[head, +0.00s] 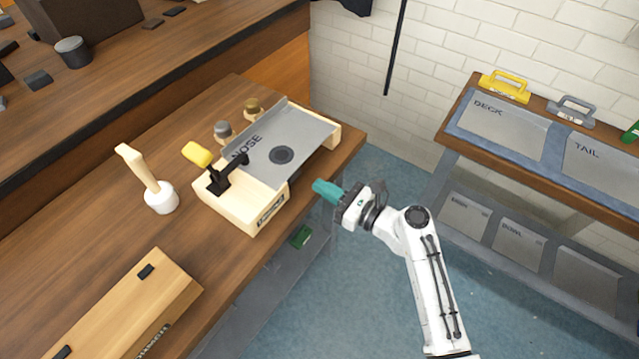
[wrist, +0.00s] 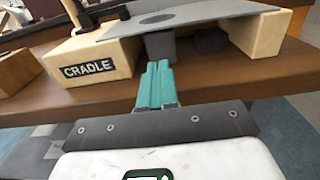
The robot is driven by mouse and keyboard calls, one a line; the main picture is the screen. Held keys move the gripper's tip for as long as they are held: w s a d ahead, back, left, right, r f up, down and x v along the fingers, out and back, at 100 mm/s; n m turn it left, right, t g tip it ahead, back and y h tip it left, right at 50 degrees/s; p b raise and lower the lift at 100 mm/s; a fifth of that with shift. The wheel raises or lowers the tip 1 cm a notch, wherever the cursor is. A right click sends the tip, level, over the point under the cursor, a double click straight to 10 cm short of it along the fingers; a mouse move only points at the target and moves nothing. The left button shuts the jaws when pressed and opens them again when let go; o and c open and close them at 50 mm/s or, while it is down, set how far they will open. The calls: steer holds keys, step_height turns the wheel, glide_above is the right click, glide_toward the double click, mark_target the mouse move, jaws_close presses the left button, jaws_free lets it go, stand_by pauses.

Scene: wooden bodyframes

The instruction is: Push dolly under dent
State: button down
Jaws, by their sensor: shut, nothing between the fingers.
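The grey metal panel marked NOSE (head: 310,135) rests on the wooden cradle (head: 245,205). A round dark patch (head: 283,155), which looks like the dent, is on the panel; it also shows in the wrist view (wrist: 157,18). Under the panel in the wrist view stand a grey block (wrist: 161,46) and a darker, lower block (wrist: 211,40) to its right. I cannot tell for sure which is the dolly. My gripper (head: 318,186) has its teal fingers shut and empty at the bench edge. Its fingertips (wrist: 156,66) point at the grey block; contact is unclear.
A mallet (head: 157,190) stands left of the cradle, and a wooden box (head: 125,310) lies nearer. A second bench (head: 565,155) is at right, with open floor between.

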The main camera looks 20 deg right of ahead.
steer(key=v, duration=0.8)
steer(key=shift+s, duration=0.15)
steer(key=shift+d, duration=0.15)
steer(key=s+a+f+n+g+h, duration=0.1)
steer(key=s+f+n+g+h, duration=0.1)
steer(key=s+f+n+g, duration=0.45)
steer(key=s+a+f+n+g+h, duration=0.1)
steer(key=s+f+n+g+h, duration=0.15)
steer(key=s+n, duration=0.7)
steer(key=s+d+r+n+g+h, duration=0.3)
steer(key=s+d+n+h, duration=0.3)
steer(key=s+n, duration=0.5)
steer(key=d+n+g, duration=0.1)
steer(key=d, duration=0.1)
steer(key=shift+d+r+n+g, duration=0.3)
